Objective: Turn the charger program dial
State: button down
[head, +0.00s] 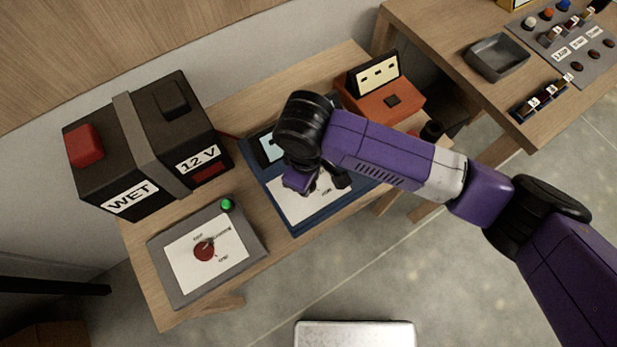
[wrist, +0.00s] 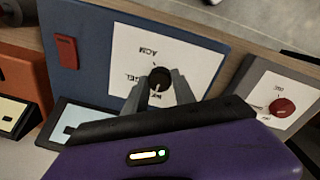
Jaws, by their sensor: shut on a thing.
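The charger is a blue box (head: 330,213) with a white label plate (head: 297,208) in the middle of the wooden bench. In the wrist view the charger (wrist: 98,40) shows a black round program dial (wrist: 160,80) with printed words around it; AGM and GEL are readable and a third is partly covered. My gripper (wrist: 161,76) has its two grey fingers on either side of the dial and is shut on it. In the head view my gripper (head: 325,182) is over the plate and my arm hides the dial.
A black battery (head: 150,150) marked WET and 12 V stands at left. Before it lies a grey panel (head: 165,270) with a red knob (head: 204,250) and green button (head: 227,204). An orange device (head: 378,105) stands to the right. Another table holds a grey tray (head: 496,58).

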jog(key=shift+n, duration=0.6)
jog(key=c, duration=1)
grip_release()
jog(key=shift+c, duration=0.2)
jog(key=shift+r, duration=0.1)
notch_tip(320, 180, up, 8)
jog(key=shift+s+a+f+b, duration=0.1)
jog(key=shift+s+f+b, duration=0.05)
jog(key=shift+b, duration=0.3)
